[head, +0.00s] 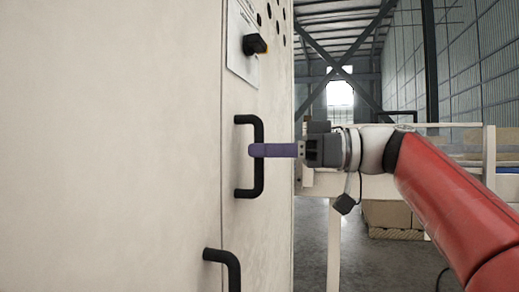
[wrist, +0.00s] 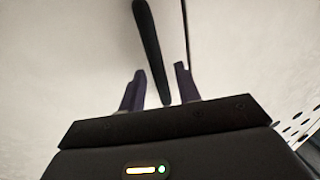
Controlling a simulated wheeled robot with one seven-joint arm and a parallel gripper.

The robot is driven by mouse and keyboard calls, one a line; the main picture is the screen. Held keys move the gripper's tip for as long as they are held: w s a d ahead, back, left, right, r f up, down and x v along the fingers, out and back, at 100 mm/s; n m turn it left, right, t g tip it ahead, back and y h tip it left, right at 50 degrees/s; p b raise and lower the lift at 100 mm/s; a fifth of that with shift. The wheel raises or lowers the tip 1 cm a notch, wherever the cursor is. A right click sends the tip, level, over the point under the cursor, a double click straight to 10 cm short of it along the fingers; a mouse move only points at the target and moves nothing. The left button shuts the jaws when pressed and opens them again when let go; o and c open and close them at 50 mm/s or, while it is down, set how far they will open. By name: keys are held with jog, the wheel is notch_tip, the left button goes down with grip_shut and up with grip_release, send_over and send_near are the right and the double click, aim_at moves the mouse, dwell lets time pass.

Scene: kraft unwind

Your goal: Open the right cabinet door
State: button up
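The cream cabinet shows a vertical seam between a wide left panel (head: 110,150) and a narrower right panel (head: 275,215). Both look flush and shut. A black bar handle (head: 258,157) is mounted upright on the right panel, just right of the seam. My gripper (head: 258,150) reaches it from the right, its purple fingers level with the bar's middle. In the wrist view my gripper (wrist: 159,88) is open, with one finger on each side of the handle (wrist: 150,45) and gaps visible. The finger nearer the camera hides the other in the head view.
A second black handle (head: 234,268) sits lower, by the seam. A black knob (head: 254,44) on a pale plate is above. A pale frame or table (head: 334,235) and cardboard boxes (head: 390,215) stand behind my arm. Grey floor shows between cabinet and frame.

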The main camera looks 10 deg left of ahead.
jog(key=shift+s+a, duration=0.1)
jog(key=shift+a, duration=0.65)
grip_shut()
jog(key=shift+d, duration=0.1)
